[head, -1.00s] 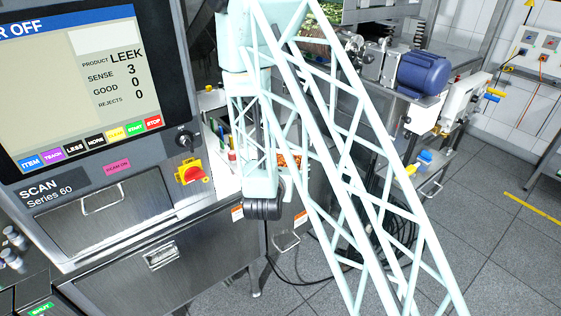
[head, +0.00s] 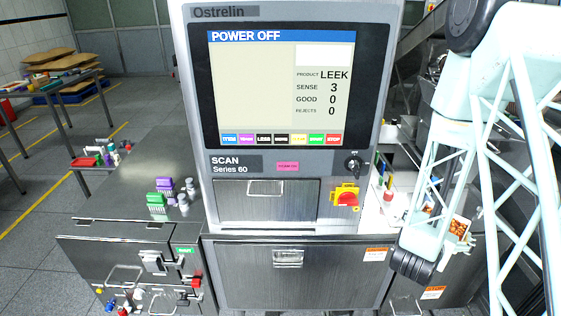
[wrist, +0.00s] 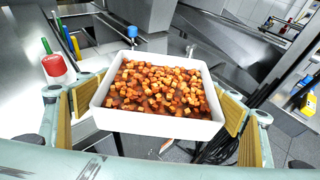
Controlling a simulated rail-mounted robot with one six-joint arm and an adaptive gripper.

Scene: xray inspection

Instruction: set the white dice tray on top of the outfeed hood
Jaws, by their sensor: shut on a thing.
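The white dice tray (wrist: 155,123) is filled with orange-brown dice (wrist: 160,87) and fills the middle of the wrist view. My gripper (wrist: 157,108) is shut on the tray, with yellow-padded fingers at its left and right sides. The tray looks roughly level and clear of the surfaces below. In the head view the dice (head: 459,227) show at the right, mostly hidden behind my pale green arm. I cannot tell for sure which steel cover is the outfeed hood.
The scanner cabinet (head: 290,90) with its screen stands in the centre. Green and purple items stand on the steel surface (head: 140,180) at left. In the wrist view, a red-and-white pot (wrist: 55,66) and upright coloured sticks stand left of the tray; steel chutes (wrist: 225,42) lie behind.

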